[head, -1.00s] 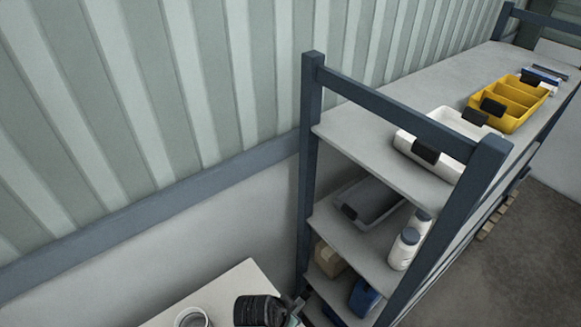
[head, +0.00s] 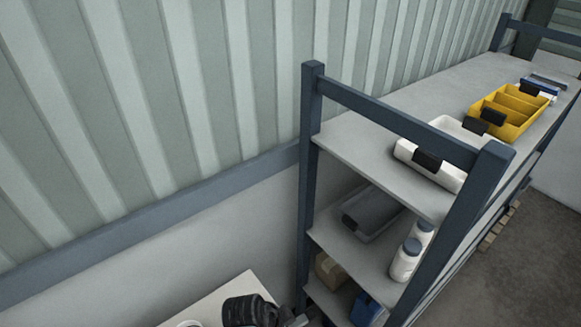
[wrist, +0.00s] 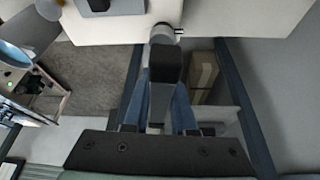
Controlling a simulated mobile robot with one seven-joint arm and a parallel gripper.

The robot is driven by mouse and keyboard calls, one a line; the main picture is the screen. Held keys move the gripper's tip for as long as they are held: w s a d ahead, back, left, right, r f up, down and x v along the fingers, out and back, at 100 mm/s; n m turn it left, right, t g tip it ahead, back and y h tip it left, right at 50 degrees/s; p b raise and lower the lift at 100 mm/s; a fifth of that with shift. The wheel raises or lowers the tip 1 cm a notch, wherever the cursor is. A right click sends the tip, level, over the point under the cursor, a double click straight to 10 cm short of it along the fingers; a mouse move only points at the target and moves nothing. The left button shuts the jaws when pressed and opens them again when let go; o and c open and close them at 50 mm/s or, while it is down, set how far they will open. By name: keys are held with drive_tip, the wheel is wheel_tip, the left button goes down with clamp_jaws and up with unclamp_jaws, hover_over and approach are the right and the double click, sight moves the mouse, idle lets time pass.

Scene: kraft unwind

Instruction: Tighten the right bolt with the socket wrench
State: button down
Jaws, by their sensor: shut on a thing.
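In the wrist view my gripper (wrist: 164,92) is shut on a dark, upright bar-like tool, which I take for the socket wrench (wrist: 166,63). A pale, short cylinder (wrist: 163,31) shows at its far end, close to the edge of a white surface. I cannot tell whether it touches anything. In the head view only a dark part at the end of my arm shows at the bottom edge, and the wrench cannot be made out there. I cannot pick out the right bolt in either view.
A white table (head: 222,302) stands at the bottom of the head view. Right of it is a shelf rack (head: 312,150) with a white bin (head: 434,172), a yellow bin (head: 512,112), a grey tray (head: 370,212) and white bottles (head: 406,260). A ribbed wall stands behind. Open floor (head: 455,290) lies at right.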

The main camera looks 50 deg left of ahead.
sight(294, 325)
drive_tip(key=shift+w+m, duration=0.1)
drive_tip(key=shift+m, duration=0.4)
drive_tip(key=shift+m+h+b, duration=0.6)
drive_tip(key=shift+m+b, duration=0.05)
drive_tip(key=shift+m, duration=0.55)
drive_tip(key=shift+f+m+g+h+b, duration=0.1)
drive_tip(key=shift+m+g+h+b, duration=0.25)
drive_tip(key=shift+m, duration=0.45)
drive_tip(key=shift+r+p, duration=2.15)
drive_tip(key=shift+r, duration=0.4)
